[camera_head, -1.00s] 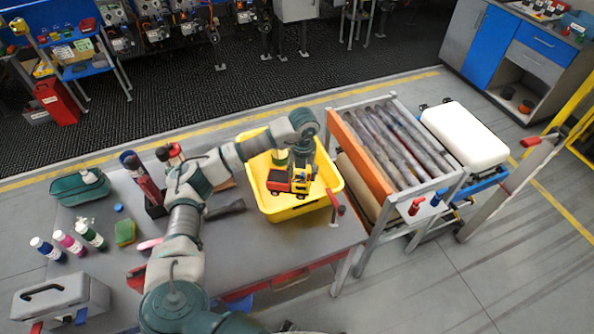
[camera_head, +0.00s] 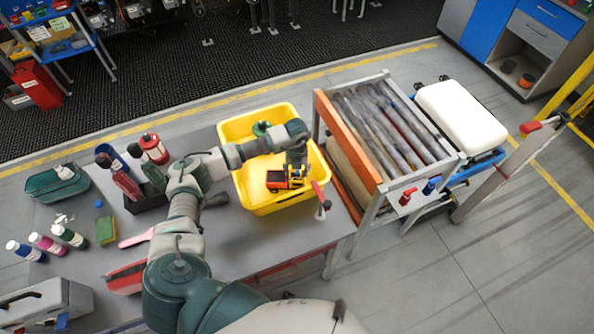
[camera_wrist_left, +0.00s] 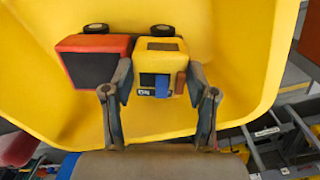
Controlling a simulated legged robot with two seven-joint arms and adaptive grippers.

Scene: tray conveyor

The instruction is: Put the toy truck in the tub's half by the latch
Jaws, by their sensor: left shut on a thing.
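The toy truck (camera_head: 276,181), with a red bed and yellow cab, is in the near right part of the yellow tub (camera_head: 246,155). My left gripper (camera_head: 296,174) reaches down into the tub and is shut on the truck's yellow cab. In the left wrist view the fingers (camera_wrist_left: 160,98) flank the cab of the truck (camera_wrist_left: 160,62), with the tub (camera_wrist_left: 225,45) around it. I cannot tell whether its wheels touch the tub floor. A red-handled latch (camera_head: 321,197) stands beside the tub's near right corner. My right gripper is not in view.
A green round object (camera_head: 262,129) is in the tub's far part. A roller conveyor (camera_head: 390,130) with an orange side stands close right of the tub. Bottles, a sponge (camera_head: 106,230) and a dark caddy (camera_head: 148,197) occupy the table's left side.

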